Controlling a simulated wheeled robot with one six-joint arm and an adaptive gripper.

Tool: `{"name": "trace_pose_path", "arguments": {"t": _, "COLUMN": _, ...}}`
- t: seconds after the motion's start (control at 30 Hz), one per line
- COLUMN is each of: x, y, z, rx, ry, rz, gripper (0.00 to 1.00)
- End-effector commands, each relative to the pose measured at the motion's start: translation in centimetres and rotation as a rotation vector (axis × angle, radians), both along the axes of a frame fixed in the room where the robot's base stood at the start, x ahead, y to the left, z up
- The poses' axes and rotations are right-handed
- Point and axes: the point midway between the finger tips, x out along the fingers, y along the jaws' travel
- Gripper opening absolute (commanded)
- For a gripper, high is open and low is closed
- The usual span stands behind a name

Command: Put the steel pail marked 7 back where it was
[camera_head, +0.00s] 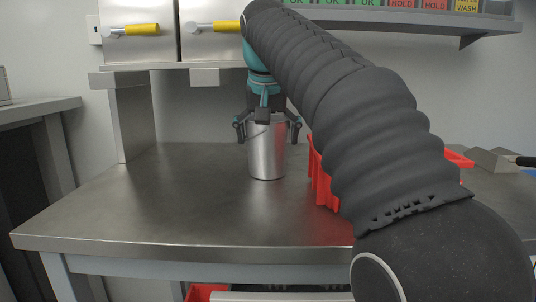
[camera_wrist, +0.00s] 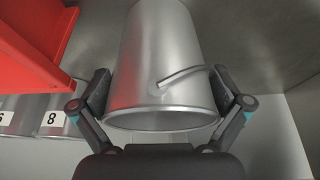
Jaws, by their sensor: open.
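A steel pail (camera_head: 267,155) stands upright on the steel table, left of a red crate. My gripper (camera_head: 267,128) is above it, pointing down, with its open fingers on either side of the pail's rim. In the wrist view the pail (camera_wrist: 160,60) fills the middle, with its wire handle across its side. My gripper's fingers (camera_wrist: 162,105) stand at both sides of the rim; whether they touch it I cannot tell. No number shows on the pail's visible side.
A red crate (camera_head: 320,176) stands right of the pail, partly behind my arm. Marked labels, one an 8 (camera_wrist: 52,119), show on metal surfaces at the wrist view's left. A shelf with signs (camera_head: 400,17) hangs above. The table's left part (camera_head: 150,205) is clear.

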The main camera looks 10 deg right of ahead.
Motion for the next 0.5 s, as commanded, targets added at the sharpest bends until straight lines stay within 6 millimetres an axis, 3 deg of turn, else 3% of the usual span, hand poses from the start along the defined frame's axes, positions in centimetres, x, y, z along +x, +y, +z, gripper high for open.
{"name": "trace_pose_path", "arguments": {"t": 0.1, "x": -0.01, "y": 0.00, "z": 0.09, "rx": 0.000, "ry": 0.000, "rz": 0.000, "gripper": 0.97}}
{"name": "trace_pose_path", "arguments": {"t": 0.3, "x": -0.01, "y": 0.00, "z": 0.10, "rx": 0.000, "ry": 0.000, "rz": 0.000, "gripper": 0.50}}
{"name": "trace_pose_path", "arguments": {"t": 0.33, "x": -0.02, "y": 0.00, "z": 0.13, "rx": 0.000, "ry": -0.001, "rz": 0.000, "gripper": 0.50}}
{"name": "trace_pose_path", "arguments": {"t": 0.37, "x": -0.02, "y": 0.00, "z": 0.13, "rx": 0.000, "ry": -0.001, "rz": 0.000, "gripper": 0.44}}
{"name": "trace_pose_path", "arguments": {"t": 0.5, "x": -0.01, "y": 0.00, "z": 0.14, "rx": 0.000, "ry": -0.001, "rz": 0.000, "gripper": 0.44}}
